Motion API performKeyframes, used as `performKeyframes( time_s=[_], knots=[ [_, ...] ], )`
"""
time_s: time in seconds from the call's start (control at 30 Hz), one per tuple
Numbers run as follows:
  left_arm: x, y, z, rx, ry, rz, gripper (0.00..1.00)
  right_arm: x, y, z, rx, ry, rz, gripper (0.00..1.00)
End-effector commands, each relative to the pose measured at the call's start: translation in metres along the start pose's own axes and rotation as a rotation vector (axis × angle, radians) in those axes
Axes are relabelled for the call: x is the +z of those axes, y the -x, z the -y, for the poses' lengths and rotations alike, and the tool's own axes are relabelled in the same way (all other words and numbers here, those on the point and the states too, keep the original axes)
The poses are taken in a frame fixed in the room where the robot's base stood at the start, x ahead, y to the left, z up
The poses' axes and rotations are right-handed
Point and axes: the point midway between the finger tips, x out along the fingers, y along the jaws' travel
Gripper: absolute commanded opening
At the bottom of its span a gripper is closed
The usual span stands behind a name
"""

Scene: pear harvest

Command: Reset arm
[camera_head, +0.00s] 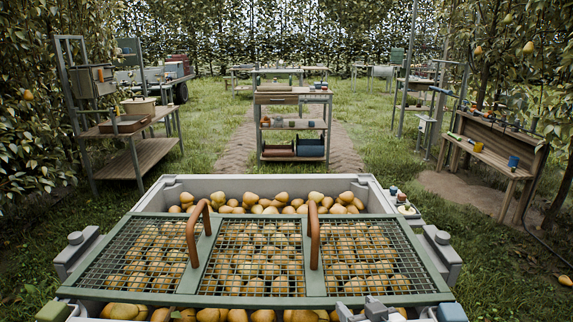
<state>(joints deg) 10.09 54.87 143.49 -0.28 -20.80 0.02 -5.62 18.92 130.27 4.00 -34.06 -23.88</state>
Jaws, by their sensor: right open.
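My right gripper (372,311) shows only in part at the bottom edge of the head view, right of centre. Its grey jaws are open, and I see nothing between them. It is at the near side of a large grey bin (240,184) full of yellow-orange pears (290,205). A green-framed mesh lid (209,262) with two brown arched handles (314,236) lies over the bin's middle, with pears showing beneath the mesh. My left gripper is not in view.
A wooden bench (490,160) with tools stands at right. A shelf cart (292,125) stands ahead on the path, and a wooden workstation (135,150) is at left. Leafy pear trees line both sides. Grass (215,135) between the furniture is open.

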Motion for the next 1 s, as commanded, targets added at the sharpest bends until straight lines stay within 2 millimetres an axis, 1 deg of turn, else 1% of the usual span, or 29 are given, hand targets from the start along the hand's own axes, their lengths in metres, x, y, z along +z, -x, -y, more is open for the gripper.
performKeyframes(
  time_s=[0.17,0.2,0.33,0.47,0.57,0.67,0.7,0.77,0.8,0.87,0.9,1.0],
  knots=[
    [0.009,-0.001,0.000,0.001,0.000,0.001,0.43,0.003,0.006,0.001,0.000,0.001,0.002,0.61],
    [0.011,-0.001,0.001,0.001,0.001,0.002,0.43,0.010,0.005,-0.005,0.011,-0.006,0.014,0.61],
    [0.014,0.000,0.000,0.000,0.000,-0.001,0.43,0.050,-0.004,-0.011,0.016,-0.022,0.096,0.61],
    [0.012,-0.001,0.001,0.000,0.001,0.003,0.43,0.093,-0.014,-0.011,0.010,-0.036,0.188,0.61],
    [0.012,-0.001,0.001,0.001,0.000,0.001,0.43,0.129,-0.014,-0.008,0.001,-0.049,0.264,0.61],
    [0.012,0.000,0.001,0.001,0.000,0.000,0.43,0.170,-0.010,-0.003,-0.014,-0.075,0.356,0.61],
    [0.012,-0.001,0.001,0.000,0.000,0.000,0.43,0.190,-0.007,0.000,-0.024,-0.091,0.405,0.61],
    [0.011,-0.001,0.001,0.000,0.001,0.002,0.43,0.222,-0.002,0.006,-0.037,-0.120,0.482,0.61],
    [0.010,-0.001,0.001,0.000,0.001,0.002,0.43,0.244,0.004,0.011,-0.047,-0.144,0.537,0.61],
    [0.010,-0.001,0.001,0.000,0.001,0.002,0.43,0.278,0.017,0.021,-0.063,-0.186,0.627,0.61],
    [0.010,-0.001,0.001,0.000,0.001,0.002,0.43,0.299,0.027,0.028,-0.075,-0.215,0.686,0.61],
    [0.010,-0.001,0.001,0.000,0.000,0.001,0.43,0.342,0.056,0.046,-0.097,-0.293,0.825,0.61]
  ],
)
